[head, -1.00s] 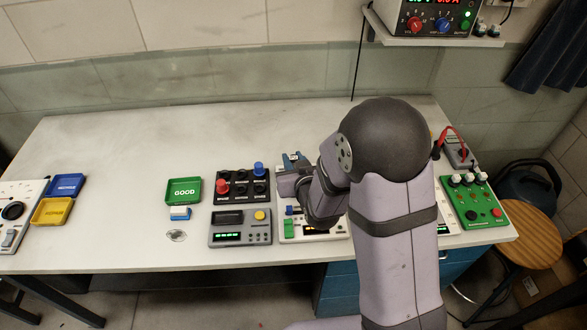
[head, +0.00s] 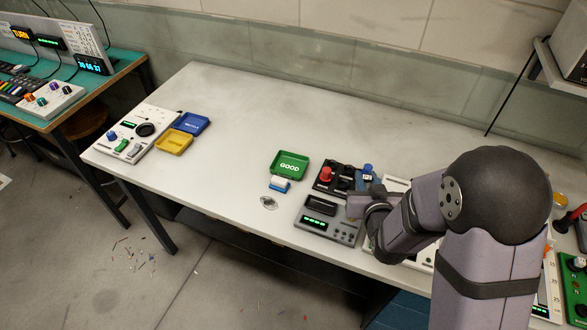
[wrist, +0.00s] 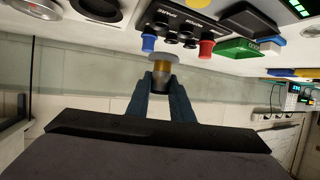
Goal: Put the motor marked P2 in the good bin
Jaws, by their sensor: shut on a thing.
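My gripper (wrist: 161,84) is shut on a motor (wrist: 162,68) in the wrist view. The motor has a pale disc end, a yellow band and a dark body between the blue fingers. I cannot read any mark on it. In the head view my gripper (head: 363,182) is beside the right end of the black button box, and the motor cannot be made out there. The good bin (head: 289,166) is a green tray marked GOOD, left of my gripper. It also shows, partly hidden, in the wrist view (wrist: 238,48).
The black box (head: 335,178) with red and blue knobs stands between my gripper and the good bin. A grey meter (head: 328,222), a white-and-blue block (head: 279,184) and a small clear disc (head: 268,203) are nearby. Yellow (head: 174,142) and blue (head: 191,123) trays lie further left. The back of the bench is clear.

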